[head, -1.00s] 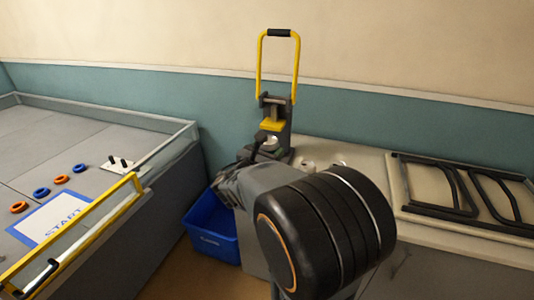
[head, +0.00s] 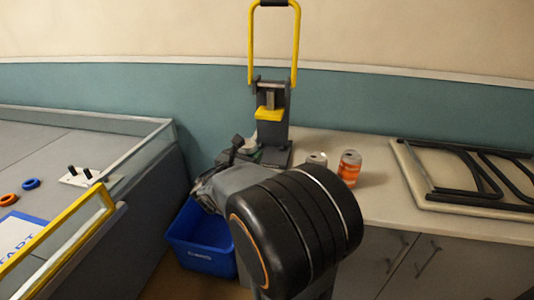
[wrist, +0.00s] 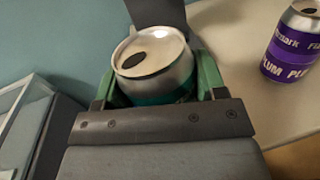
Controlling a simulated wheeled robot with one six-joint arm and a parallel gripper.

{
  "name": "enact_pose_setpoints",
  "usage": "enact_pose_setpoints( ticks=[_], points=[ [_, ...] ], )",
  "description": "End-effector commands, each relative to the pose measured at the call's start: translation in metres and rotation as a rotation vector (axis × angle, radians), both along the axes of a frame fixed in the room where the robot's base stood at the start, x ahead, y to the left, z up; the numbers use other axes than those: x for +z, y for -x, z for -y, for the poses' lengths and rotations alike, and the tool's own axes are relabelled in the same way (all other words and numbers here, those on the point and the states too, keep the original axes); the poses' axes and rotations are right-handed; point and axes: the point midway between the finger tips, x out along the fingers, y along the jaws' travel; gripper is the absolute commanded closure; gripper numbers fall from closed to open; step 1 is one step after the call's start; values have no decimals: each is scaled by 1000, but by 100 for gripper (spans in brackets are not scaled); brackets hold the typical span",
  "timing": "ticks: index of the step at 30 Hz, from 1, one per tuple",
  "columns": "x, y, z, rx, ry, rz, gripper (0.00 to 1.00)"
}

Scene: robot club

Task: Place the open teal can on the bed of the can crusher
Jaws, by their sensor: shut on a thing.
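The teal can (wrist: 155,68) is between the green fingers of my gripper (wrist: 155,80) in the wrist view, shut on it. Its silver top faces up and shows a dark drinking hole. Only a strip of its teal side shows; the lower part is hidden. The can crusher (head: 272,112) stands at the counter's left end, with a tall yellow handle raised and a yellow press block. In the head view my gripper (head: 245,148) is at the crusher's lower left front, largely hidden by my wrist. I cannot tell whether the can touches the bed.
An orange can (head: 349,168) and a silver-topped can (head: 317,158) stand on the counter (head: 385,205) right of the crusher. A purple can (wrist: 292,42) shows in the wrist view. A blue bin (head: 203,245) is below. Dark frames (head: 470,175) lie at right.

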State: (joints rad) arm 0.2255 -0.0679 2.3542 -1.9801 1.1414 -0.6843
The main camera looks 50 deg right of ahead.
Motion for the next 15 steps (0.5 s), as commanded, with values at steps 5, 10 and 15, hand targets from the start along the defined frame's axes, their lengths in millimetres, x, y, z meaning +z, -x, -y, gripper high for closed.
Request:
enact_pose_setpoints(
  ticks=[5,10,15],
  points=[
    [-6,-10,28,-3,-1,0,68],
    [-6,-27,69,0,0,0,68],
    [-5,-40,102,1,-1,1,68]
  ],
)
